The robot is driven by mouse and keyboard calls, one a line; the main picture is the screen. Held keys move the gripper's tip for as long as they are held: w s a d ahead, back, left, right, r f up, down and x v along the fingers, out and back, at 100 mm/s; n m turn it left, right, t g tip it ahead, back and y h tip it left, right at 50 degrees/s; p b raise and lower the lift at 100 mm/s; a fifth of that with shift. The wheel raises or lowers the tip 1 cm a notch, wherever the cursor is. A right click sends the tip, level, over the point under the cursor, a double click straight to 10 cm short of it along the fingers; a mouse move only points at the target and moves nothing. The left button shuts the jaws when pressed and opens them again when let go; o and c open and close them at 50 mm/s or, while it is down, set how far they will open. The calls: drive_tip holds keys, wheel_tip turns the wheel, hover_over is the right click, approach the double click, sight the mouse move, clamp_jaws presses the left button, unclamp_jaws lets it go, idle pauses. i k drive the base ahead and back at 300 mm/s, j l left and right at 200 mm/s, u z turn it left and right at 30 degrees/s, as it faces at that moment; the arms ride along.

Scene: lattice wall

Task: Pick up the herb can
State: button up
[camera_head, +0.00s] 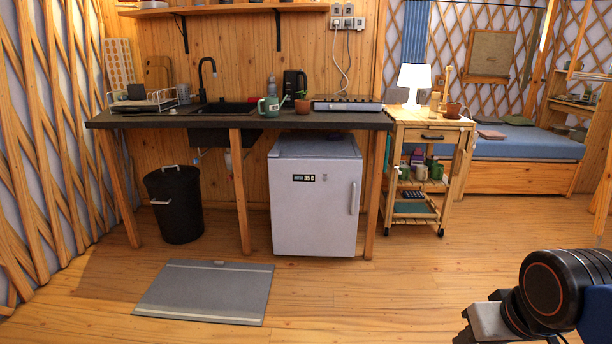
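No item can be surely told as the herb can at this size. A teal-green can with a spout and handle (269,108) stands on the dark counter (150,120), right of the sink. A terracotta pot (303,106) stands beside it. Several small green and white cans or mugs, such as a green one (437,171), sit on the middle shelf of the wooden cart (440,128). Part of my arm shows at the lower right, far from these things. My gripper's fingertips do not show.
A white fridge (314,205) and a black bin (174,205) stand under the counter. A grey mat (206,291) lies on the floor. A lit lamp (413,82) stands on the cart. A bed (530,149) is at the back right. The middle floor is clear.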

sight(272, 107)
drive_tip(key=i, duration=1.65)
